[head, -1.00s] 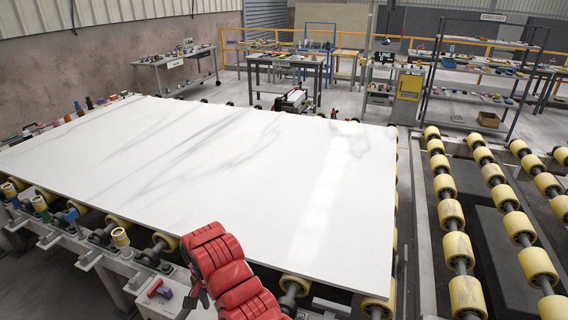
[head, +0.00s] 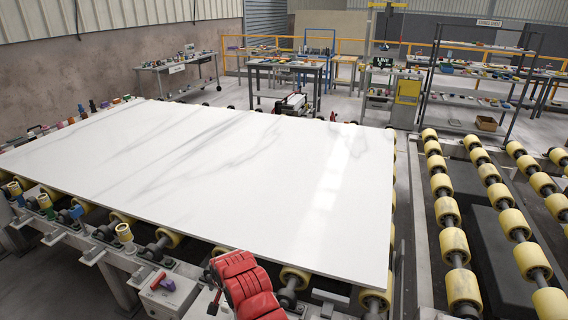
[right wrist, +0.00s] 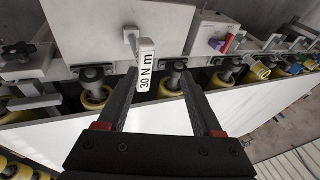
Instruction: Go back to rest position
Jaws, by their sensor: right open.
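A red, segmented arm of mine (head: 245,285) reaches in at the bottom middle of the head view, beside the near edge of the slab. My right gripper (right wrist: 160,77) shows in the right wrist view with its two dark fingers spread apart. Nothing is clearly held between them. A white tag reading "30 N m" (right wrist: 147,68) appears between the fingers; I cannot tell how far behind them it is. My left gripper is not in view. The large white veined stone slab (head: 220,170) lies flat on the roller table.
Yellow rollers (head: 445,210) and a roller conveyor stand to the right. A grey box with a red and purple handle (head: 163,284) sits on the near frame. Workbenches (head: 285,68) and shelves (head: 475,85) stand at the back, with open floor before them.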

